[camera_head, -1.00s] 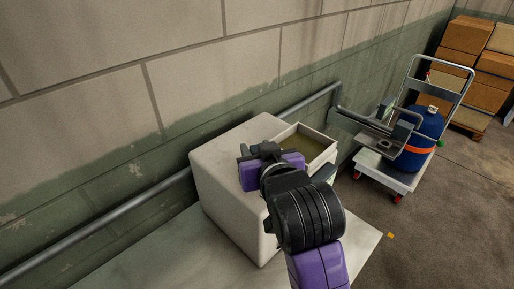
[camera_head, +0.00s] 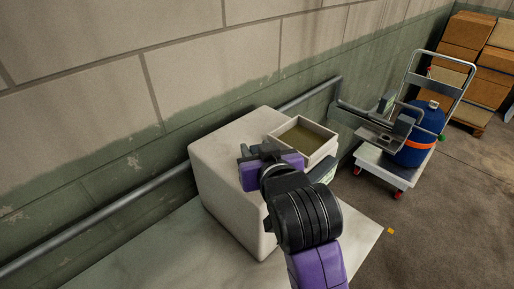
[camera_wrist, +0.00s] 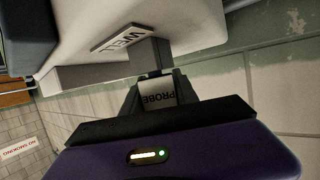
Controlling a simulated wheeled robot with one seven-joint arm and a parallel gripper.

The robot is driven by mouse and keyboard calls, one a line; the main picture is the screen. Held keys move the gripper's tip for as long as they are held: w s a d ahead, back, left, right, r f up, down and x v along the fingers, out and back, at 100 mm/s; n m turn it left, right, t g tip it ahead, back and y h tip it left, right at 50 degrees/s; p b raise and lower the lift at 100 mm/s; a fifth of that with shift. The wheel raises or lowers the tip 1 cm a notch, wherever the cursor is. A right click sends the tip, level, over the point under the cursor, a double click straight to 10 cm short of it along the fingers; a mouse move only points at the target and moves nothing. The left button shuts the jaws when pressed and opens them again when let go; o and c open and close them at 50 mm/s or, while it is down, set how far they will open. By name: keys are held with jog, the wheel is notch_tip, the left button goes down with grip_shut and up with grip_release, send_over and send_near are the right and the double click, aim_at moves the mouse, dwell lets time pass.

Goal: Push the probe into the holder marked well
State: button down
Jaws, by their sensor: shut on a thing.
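In the wrist view my gripper (camera_wrist: 155,88) is shut on a pale probe (camera_wrist: 157,96) whose face reads PROBE, upside down in the picture. A grey block (camera_wrist: 150,55) stands just beyond the fingers, beside a plate marked WELL (camera_wrist: 120,40). It looks like part of the holder; whether the probe touches or has entered it, I cannot tell. In the head view my gripper (camera_head: 262,156) is over the top of a pale block (camera_head: 225,165), near an open tray (camera_head: 325,149). The probe is hidden there by my arm.
A trolley (camera_head: 385,168) with a blue drum (camera_head: 416,140) stands at the right, with a metal bracket (camera_head: 365,122) in front. Cartons (camera_head: 470,45) are stacked behind. A pipe (camera_head: 110,218) runs along the wall behind the block.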

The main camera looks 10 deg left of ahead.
jog(key=shift+f, duration=0.25)
jog(key=c, duration=0.9)
grip_release()
jog(key=shift+r, duration=0.1)
jog(key=shift+o, duration=0.2)
jog(key=shift+b+v, duration=0.45)
jog(key=shift+v, duration=3.5)
